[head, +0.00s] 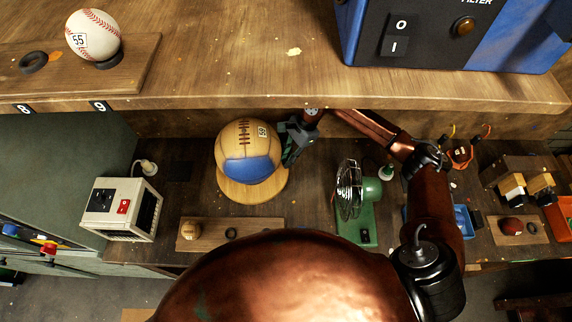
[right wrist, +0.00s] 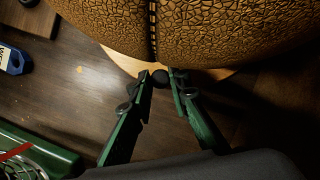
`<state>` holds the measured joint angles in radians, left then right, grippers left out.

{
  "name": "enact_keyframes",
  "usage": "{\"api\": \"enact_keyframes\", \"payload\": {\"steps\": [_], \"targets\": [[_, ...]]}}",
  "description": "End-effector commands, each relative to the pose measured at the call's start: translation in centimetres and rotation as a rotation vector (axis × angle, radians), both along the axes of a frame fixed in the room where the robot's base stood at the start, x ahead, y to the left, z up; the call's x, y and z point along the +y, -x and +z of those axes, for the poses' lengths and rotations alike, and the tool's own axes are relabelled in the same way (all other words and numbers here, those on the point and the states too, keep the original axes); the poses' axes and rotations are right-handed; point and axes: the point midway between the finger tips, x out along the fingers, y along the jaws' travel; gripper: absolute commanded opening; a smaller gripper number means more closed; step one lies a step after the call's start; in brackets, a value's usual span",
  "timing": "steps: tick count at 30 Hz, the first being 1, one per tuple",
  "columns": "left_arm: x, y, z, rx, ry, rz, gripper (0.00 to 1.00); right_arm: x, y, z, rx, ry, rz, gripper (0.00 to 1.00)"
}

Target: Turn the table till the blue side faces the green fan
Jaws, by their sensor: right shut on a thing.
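The round wooden table (head: 232,194) carries a tan laced ball (head: 240,140) with a blue patch (head: 250,170), which faces the bottom of the head view. The green fan (head: 365,197) stands right of the table, and part of it shows at the lower left of the right wrist view (right wrist: 40,150). My right gripper (head: 291,150) is at the table's right side, close to the ball. In the right wrist view its green fingers (right wrist: 160,84) are shut on a dark round knob (right wrist: 160,75) at the table's edge. My left gripper is not in view.
A white box with a red switch (head: 122,208) stands left of the table. A shelf (head: 230,90) with a baseball (head: 93,34) runs above. A blue bin (head: 462,220) lies beyond the fan.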

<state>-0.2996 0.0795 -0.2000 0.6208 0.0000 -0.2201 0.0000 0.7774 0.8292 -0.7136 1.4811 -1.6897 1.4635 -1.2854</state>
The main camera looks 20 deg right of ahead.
Motion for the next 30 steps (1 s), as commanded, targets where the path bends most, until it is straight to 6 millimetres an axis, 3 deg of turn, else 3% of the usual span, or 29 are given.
{"api": "enact_keyframes", "payload": {"steps": [12, 13, 20, 30], "targets": [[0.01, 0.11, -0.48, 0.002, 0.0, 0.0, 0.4, 0.02, -0.25, 0.1, -0.001, -0.002, 0.02, 0.0], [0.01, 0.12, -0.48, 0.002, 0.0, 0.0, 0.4, 0.02, -0.25, 0.1, -0.001, -0.002, 0.02, 0.18], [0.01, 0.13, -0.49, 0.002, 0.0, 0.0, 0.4, -0.02, -0.23, 0.06, -0.001, -0.002, 0.019, 0.34], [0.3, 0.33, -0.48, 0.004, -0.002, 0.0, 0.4, -0.07, -0.22, 0.03, 0.0, -0.001, 0.018, 0.34]]}}
